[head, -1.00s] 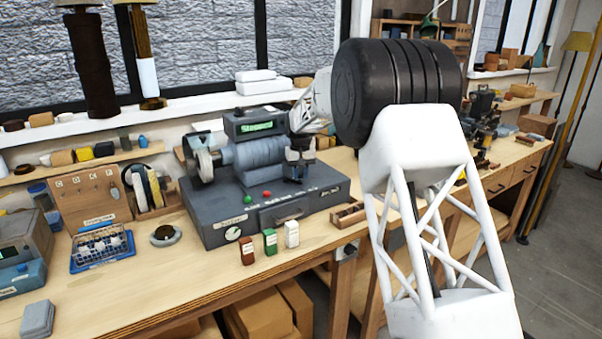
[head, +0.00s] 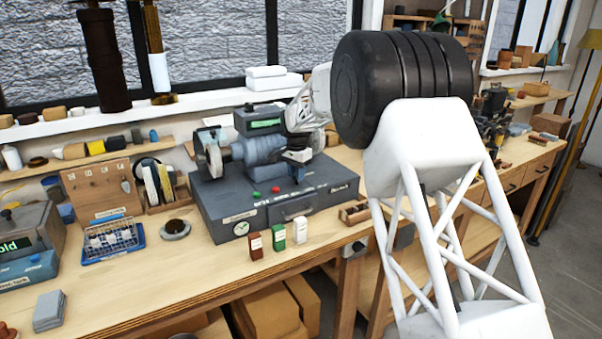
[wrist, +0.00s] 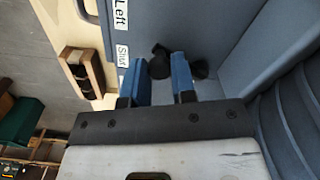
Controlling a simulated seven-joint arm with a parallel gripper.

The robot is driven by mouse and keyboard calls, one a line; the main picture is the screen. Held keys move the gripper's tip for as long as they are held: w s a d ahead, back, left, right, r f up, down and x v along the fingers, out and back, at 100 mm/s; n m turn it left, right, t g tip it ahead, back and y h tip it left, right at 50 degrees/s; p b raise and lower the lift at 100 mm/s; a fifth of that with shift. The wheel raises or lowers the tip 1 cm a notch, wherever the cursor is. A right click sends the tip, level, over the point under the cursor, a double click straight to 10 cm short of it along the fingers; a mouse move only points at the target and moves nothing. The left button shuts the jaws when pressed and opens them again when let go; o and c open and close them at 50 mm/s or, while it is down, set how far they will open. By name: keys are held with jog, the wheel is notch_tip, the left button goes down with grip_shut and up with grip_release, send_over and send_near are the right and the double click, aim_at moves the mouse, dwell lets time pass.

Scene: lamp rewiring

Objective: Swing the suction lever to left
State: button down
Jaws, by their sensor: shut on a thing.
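The suction lever (wrist: 159,66) is a small dark knob at the right side of the grey machine (head: 225,217). In the wrist view it sits between the two blue fingers of my gripper (wrist: 161,62), which is shut on it. A second dark part (wrist: 201,69) shows just right of the fingers. Labels reading "Left" (wrist: 120,15) and "Shut" (wrist: 123,55) lie left of the fingers. In the head view my gripper (head: 298,157) is at the machine's right end, and the lever is largely hidden there.
Brown, green and white small boxes (head: 278,237) stand before the machine. A wooden tray (head: 354,213) lies at its right, also in the wrist view (wrist: 83,72). A blue wire basket (head: 112,238) is at left.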

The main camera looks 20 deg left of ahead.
jog(key=shift+s+a+m, duration=0.15)
jog(key=shift+a+m, duration=0.45)
jog(key=shift+m, duration=0.5)
jog(key=c, duration=0.9)
grip_release()
jog(key=shift+c, duration=0.2)
jog(key=shift+r, duration=0.1)
notch_tip(320, 180, up, 8)
jog(key=shift+f, duration=0.2)
